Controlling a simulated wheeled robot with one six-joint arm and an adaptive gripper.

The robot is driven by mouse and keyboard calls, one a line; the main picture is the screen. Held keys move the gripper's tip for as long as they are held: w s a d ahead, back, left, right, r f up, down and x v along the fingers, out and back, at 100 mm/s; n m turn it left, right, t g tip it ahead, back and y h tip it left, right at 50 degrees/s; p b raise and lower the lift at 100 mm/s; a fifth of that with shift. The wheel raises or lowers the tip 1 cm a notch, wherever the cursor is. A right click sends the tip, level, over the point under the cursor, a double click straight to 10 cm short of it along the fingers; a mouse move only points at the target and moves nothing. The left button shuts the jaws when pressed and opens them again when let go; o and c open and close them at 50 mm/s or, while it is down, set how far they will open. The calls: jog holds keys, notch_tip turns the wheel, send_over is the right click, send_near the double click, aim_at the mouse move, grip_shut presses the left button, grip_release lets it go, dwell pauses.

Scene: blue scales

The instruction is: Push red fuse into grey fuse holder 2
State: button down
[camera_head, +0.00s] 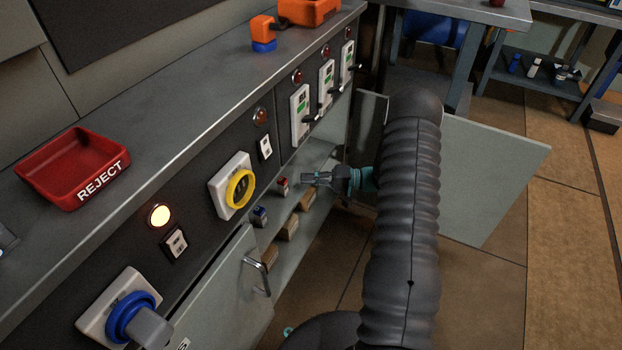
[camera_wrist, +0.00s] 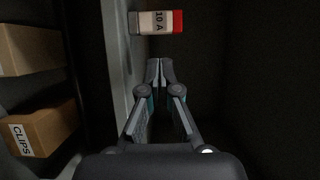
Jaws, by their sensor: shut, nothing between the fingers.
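The red fuse (camera_head: 282,184) is a small block with a red end, on the shelf inside the open cabinet in the head view. In the wrist view the fuse (camera_wrist: 157,22) shows a white body marked "10 A" and a red end, lying sideways at the top. My gripper (camera_head: 308,178) points left towards it inside the cabinet. In the wrist view my gripper (camera_wrist: 160,62) has its fingertips together and empty, with a gap between them and the fuse. I cannot make out a grey fuse holder 2 or whether the fuse sits in one.
A blue-topped block (camera_head: 260,214) stands left of the red fuse. Cardboard boxes (camera_head: 290,227) sit on a lower level; one box (camera_wrist: 44,130) is marked "CLIPS". The cabinet door (camera_head: 490,175) hangs open at right. A red REJECT tray (camera_head: 52,187) is on the counter.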

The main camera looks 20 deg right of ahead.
aim_at(294, 201)
jog(key=shift+x, duration=3.1)
jog(key=shift+s+b, duration=0.8)
jog(key=shift+s, duration=2.2)
